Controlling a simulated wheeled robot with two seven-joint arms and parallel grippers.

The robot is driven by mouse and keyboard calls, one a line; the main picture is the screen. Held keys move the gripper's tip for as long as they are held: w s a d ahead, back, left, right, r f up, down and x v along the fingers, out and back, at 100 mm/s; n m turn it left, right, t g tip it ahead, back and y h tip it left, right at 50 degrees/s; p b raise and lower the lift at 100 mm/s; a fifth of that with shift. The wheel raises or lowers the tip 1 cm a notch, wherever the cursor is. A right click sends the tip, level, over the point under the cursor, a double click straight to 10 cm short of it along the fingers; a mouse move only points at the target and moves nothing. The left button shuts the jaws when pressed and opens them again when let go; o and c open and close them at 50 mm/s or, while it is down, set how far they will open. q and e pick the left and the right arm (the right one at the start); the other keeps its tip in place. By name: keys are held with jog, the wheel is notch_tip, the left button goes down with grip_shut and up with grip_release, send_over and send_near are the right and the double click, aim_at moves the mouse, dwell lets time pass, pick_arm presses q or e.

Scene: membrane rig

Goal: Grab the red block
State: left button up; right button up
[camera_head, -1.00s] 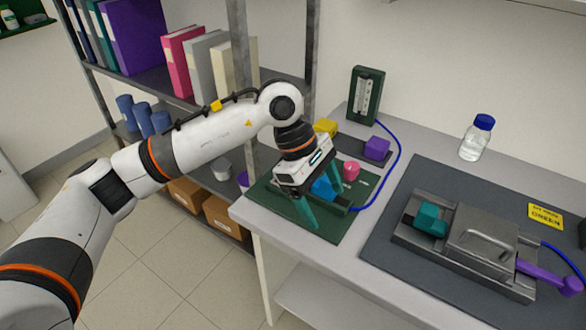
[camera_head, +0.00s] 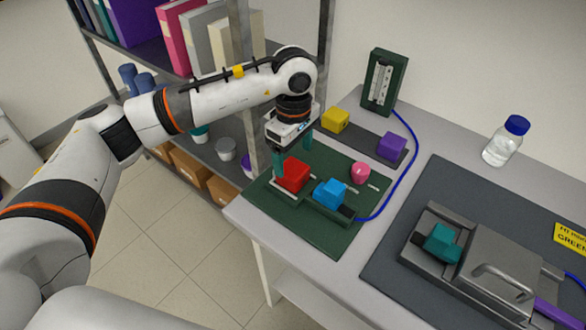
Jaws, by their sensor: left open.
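The red block (camera_head: 293,174) sits at the left part of the green mat (camera_head: 318,238) on the bench, just left of a blue block (camera_head: 329,193). My left gripper (camera_head: 292,160) is open and points down at the red block's far side. One teal finger is left of the block and the other is behind it to the right. I cannot tell whether either finger touches it. My right gripper is not in view.
A pink knob (camera_head: 360,173) stands on the mat. Yellow (camera_head: 336,120) and purple (camera_head: 392,147) blocks lie behind on a dark strip. A metal rig (camera_head: 490,262) with a teal block (camera_head: 442,243), a bottle (camera_head: 505,141) and a blue tube are to the right. A shelf post rises behind my arm.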

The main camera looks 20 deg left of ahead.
aim_at(293, 168)
pick_arm(q)
jog(key=shift+w+f, duration=0.1)
jog(key=shift+f, duration=0.25)
jog(key=shift+f+p, duration=0.3)
notch_tip(293, 168, down, 4)
jog(key=shift+a+f+p, duration=0.15)
jog(key=shift+f+p, duration=0.05)
jog(key=shift+p, duration=0.75)
jog(key=shift+f, duration=0.15)
jog(key=shift+w, duration=0.1)
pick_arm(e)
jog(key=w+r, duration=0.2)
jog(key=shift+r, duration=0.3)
pick_arm(q)
jog(key=c, duration=1.2)
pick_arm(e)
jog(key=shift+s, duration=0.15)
